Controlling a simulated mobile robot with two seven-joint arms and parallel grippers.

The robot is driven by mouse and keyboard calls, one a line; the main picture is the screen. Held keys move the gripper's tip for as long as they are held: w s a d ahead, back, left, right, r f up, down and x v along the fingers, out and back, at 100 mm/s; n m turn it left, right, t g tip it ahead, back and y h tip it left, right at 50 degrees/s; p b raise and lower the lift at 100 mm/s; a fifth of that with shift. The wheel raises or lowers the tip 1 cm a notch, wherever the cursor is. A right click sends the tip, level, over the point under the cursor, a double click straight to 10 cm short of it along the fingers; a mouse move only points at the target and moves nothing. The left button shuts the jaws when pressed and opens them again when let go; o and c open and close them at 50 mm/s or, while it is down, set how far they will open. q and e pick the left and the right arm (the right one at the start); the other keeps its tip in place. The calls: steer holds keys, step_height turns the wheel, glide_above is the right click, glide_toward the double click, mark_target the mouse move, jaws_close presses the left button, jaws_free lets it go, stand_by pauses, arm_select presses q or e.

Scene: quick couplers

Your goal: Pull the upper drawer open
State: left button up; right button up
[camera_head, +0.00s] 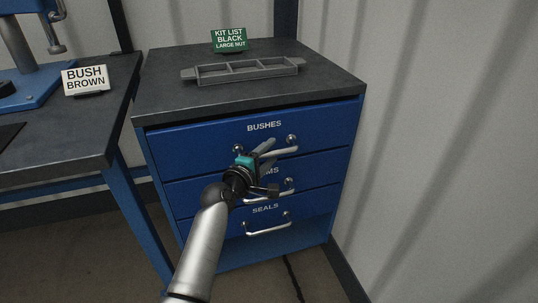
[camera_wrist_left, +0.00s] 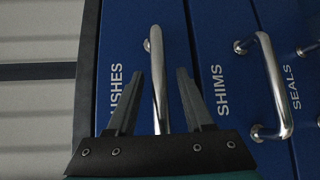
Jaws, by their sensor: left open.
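The upper drawer (camera_head: 190,144), marked BUSHES, is the top one of three in a blue cabinet and looks closed. Its silver bar handle (camera_head: 285,152) is partly hidden by my left gripper in the head view. My left gripper (camera_head: 268,147) is in front of the upper drawer, with its fingers open at the handle. In the left wrist view the upper handle (camera_wrist_left: 159,75) runs between the two fingers of my left gripper (camera_wrist_left: 158,76), with a gap on each side. My right gripper is not in view.
The SHIMS drawer handle (camera_wrist_left: 275,85) and the SEALS drawer (camera_head: 230,219) lie below. On the cabinet top (camera_head: 165,100) are a grey compartment tray (camera_head: 245,71) and a green sign (camera_head: 229,40). A workbench (camera_head: 110,130) stands left, a pale wall (camera_head: 430,130) right.

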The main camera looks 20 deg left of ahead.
arm_select(q)
jaws_close()
stand_by(0.4)
stand_by(1.0)
